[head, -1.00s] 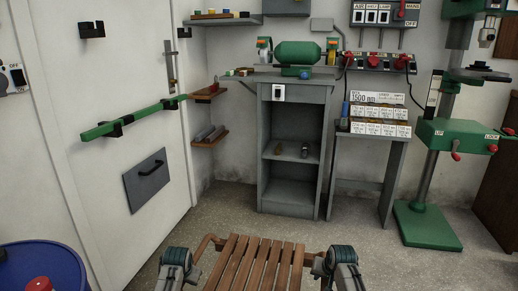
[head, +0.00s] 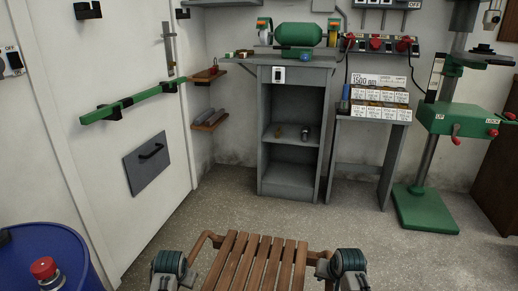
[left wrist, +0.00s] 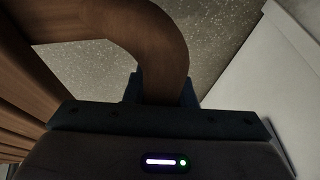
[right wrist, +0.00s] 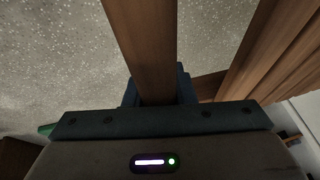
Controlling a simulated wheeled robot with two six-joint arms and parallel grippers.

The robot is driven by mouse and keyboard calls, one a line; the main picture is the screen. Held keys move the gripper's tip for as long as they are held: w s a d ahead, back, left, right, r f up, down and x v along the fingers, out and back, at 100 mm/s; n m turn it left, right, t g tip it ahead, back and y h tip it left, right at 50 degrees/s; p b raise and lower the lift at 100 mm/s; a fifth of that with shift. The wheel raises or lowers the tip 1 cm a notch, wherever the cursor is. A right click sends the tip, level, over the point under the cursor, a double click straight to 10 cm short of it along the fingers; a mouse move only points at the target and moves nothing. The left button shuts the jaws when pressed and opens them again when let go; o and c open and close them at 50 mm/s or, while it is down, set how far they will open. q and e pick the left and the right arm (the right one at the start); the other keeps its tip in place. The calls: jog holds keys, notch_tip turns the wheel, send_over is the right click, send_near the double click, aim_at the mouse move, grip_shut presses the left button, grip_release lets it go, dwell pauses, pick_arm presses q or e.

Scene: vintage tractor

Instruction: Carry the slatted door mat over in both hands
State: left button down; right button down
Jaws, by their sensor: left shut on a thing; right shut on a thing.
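The slatted door mat (head: 250,265) is brown wood with several parallel slats and a curved handle on each side. It is held in front of me at the bottom of the head view. My left gripper (head: 188,250) is shut on its left handle, and the left wrist view shows the curved brown handle (left wrist: 165,50) between the jaws. My right gripper (head: 330,257) is at its right side, and the right wrist view shows a straight brown bar (right wrist: 143,50) between the jaws. The mat's near part is cut off by the picture's lower edge.
A grey open cabinet (head: 293,183) with a green bench grinder (head: 298,33) stands ahead. A grey stand (head: 365,150) with boxes and a green drill press (head: 425,210) are to the right. A white door (head: 120,60) and blue drum (head: 60,240) are left. The floor (head: 330,215) ahead is clear.

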aim_at(331, 289)
pick_arm(q)
jog(key=shift+a, duration=0.25)
pick_arm(e)
jog(key=shift+d+r, duration=0.1)
jog(key=shift+d, duration=0.2)
